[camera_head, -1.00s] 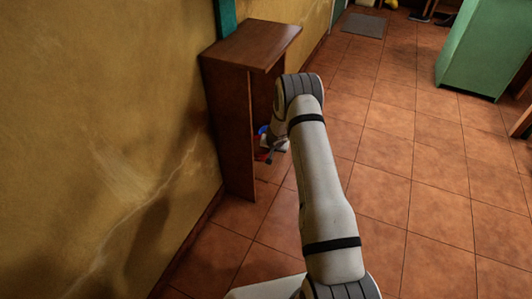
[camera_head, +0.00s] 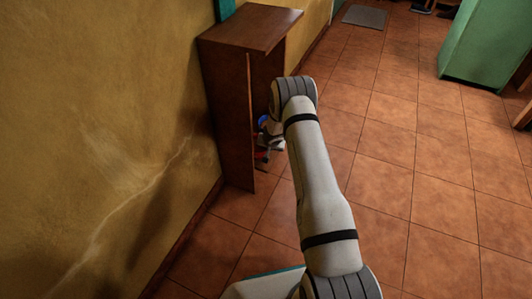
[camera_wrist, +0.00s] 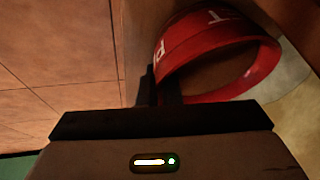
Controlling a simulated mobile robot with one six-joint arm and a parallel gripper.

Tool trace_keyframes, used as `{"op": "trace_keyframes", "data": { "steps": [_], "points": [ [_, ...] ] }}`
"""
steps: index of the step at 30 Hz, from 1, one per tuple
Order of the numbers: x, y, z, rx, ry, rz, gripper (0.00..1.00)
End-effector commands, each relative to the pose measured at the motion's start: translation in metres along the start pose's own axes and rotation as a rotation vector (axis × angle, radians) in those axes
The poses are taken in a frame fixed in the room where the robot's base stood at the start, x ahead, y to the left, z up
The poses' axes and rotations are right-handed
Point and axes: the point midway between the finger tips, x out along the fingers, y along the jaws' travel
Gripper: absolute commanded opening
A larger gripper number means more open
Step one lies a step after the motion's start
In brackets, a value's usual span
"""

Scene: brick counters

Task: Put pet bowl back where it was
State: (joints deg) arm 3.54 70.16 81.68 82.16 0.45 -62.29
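The pet bowl (camera_wrist: 208,43) is red with white letters and is tilted in the wrist view. My gripper (camera_wrist: 159,90) has its two dark fingers close together at the bowl's left edge, one on each side of the wall, and looks shut on it. In the head view a little red of the bowl (camera_head: 262,156) shows beside the wooden stand (camera_head: 248,28). My arm hides most of the gripper and bowl there. A small blue patch (camera_head: 264,120) shows just above; I cannot tell what it belongs to.
The wooden stand has a flat top, a tall side panel and an open side facing my arm. A yellow wall (camera_head: 100,120) is on the left. A green cabinet (camera_head: 485,45) and a grey mat (camera_head: 365,16) are farther off. The tiled floor on the right is clear.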

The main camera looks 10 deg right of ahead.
Motion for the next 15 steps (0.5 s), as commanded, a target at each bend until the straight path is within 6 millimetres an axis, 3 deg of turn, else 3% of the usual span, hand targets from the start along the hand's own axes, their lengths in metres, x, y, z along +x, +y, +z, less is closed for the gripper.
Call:
{"op": "trace_keyframes", "data": {
  "steps": [14,15],
  "points": [
    [0.0095,-0.0025,0.0032,-0.001,0.001,-0.001,0.00],
    [0.0100,-0.0023,0.0037,-0.001,0.001,0.000,0.05]
  ]
}}
